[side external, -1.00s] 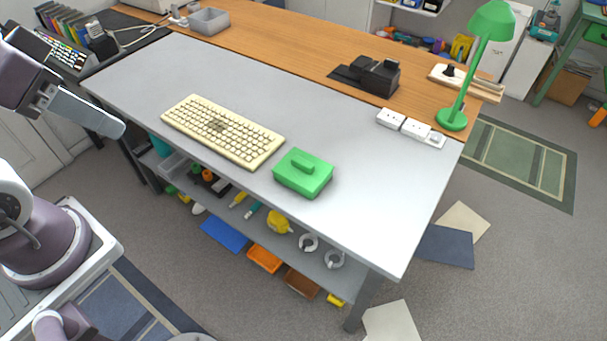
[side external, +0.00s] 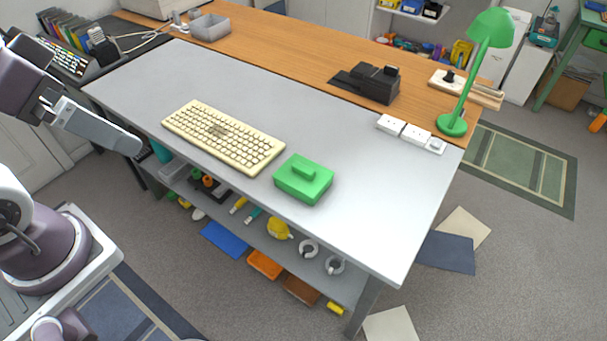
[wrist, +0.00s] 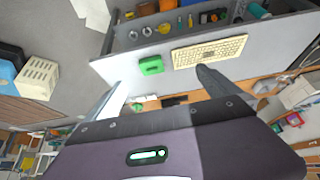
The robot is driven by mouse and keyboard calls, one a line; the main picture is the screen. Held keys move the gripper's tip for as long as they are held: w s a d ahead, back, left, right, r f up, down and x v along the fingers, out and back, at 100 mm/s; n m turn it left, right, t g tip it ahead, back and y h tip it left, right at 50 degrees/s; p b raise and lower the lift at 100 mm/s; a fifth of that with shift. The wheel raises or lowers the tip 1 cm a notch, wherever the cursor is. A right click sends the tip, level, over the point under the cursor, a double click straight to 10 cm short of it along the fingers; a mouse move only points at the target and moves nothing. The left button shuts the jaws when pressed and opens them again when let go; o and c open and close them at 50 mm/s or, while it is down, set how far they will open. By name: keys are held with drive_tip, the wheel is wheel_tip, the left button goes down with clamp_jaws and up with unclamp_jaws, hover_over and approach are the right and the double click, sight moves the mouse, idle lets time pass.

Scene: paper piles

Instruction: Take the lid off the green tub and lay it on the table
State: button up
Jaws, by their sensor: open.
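The green tub (side external: 302,186) sits on the grey table near its front edge, with its green lid (side external: 304,170) on top. The lid has a raised block handle. The tub also shows small in the wrist view (wrist: 151,66). My gripper (side external: 135,146) is at the left, off the table's left front edge and well apart from the tub. In the wrist view, its two fingers (wrist: 160,82) are spread wide with nothing between them.
A cream keyboard (side external: 222,136) lies just left of the tub. White sockets (side external: 411,132) and a green lamp (side external: 452,124) stand at the far right. The grey table (side external: 370,205) is clear right of the tub and behind the keyboard.

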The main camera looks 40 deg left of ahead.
drive_tip(key=m+g, duration=0.5)
drive_tip(key=m, duration=1.1)
hover_over(303, 168)
wheel_tip(303, 168, down, 22)
drive_tip(key=f, duration=0.2)
drive_tip(key=f+m, duration=0.1)
drive_tip(key=f, duration=0.1)
drive_tip(key=d+f+m, duration=0.1)
drive_tip(key=f, duration=0.2)
drive_tip(key=shift+w+d+g, duration=0.1)
drive_tip(key=shift+w+g, duration=0.05)
drive_tip(key=shift+g, duration=0.15)
drive_tip(key=f, duration=0.2)
drive_tip(key=a+f, duration=0.1)
drive_tip(key=f, duration=0.2)
drive_tip(key=shift+a+f, duration=0.1)
drive_tip(key=shift+f, duration=0.6)
drive_tip(key=shift+r, duration=0.1)
drive_tip(key=c, duration=1)
